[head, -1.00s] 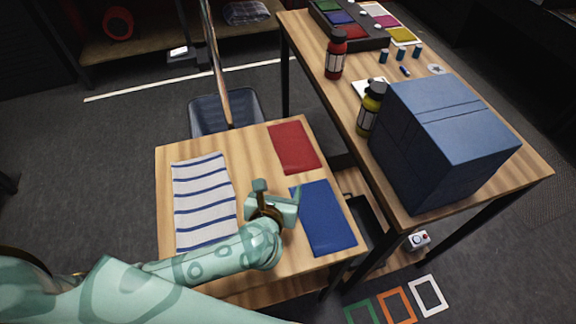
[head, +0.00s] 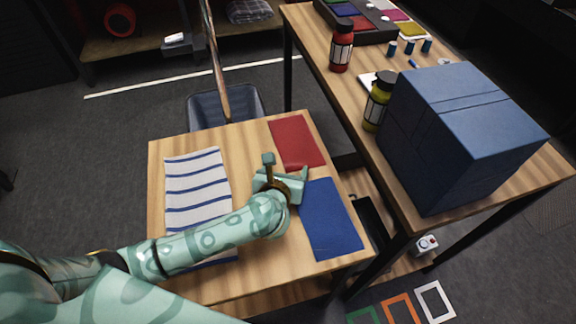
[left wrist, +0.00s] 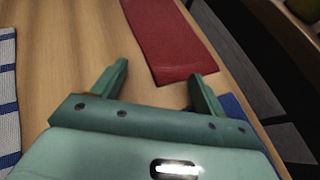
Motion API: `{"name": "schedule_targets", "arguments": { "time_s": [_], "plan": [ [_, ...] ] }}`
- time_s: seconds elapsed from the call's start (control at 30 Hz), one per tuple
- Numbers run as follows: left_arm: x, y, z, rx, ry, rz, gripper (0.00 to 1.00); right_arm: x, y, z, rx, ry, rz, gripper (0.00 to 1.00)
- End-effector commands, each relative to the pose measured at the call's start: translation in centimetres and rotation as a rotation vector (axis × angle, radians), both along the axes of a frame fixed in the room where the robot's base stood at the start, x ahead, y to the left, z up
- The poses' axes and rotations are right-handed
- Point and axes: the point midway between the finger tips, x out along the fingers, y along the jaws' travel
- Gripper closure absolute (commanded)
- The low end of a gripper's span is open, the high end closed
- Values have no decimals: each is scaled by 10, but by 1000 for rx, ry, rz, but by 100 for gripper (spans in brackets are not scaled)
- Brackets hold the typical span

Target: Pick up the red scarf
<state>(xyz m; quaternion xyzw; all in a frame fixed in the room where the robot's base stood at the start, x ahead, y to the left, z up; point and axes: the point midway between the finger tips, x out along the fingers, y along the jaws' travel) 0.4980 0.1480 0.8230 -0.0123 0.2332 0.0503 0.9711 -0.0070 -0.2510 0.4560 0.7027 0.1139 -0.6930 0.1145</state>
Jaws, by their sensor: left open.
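The red scarf (head: 296,142) lies flat and folded at the back right of the low wooden table (head: 250,135). It also shows in the left wrist view (left wrist: 168,40), just beyond the fingertips. My left gripper (head: 284,170) is open and empty, on the near side of the red scarf and apart from it. In the left wrist view my left gripper (left wrist: 160,82) has its two fingers spread wide, with the scarf's near edge close to the right finger. My right gripper is not in view.
A blue cloth (head: 330,222) lies just right of my gripper, and a striped cloth (head: 196,190) lies to the left. A taller table (head: 345,88) on the right holds a blue box (head: 455,140), a yellow bottle (head: 377,105) and a red bottle (head: 341,48). A bin (head: 245,105) stands behind.

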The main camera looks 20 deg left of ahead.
Motion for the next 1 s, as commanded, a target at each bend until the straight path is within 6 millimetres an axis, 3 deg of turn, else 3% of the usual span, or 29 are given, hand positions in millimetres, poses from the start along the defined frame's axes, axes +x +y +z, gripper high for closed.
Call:
{"name": "schedule_targets", "arguments": {
  "time_s": [0.17, 0.7, 0.9, 1.0],
  "plan": [
    [2, 0, -2, 0, 0, 0, 27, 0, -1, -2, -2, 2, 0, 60],
    [1, 0, -2, 0, 1, 0, 100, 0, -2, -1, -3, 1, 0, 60],
    [1, 0, 1, 0, 1, 0, 100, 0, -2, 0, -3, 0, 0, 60],
    [2, 0, 20, -1, -3, 0, 100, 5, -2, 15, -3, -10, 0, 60]
  ]
}}
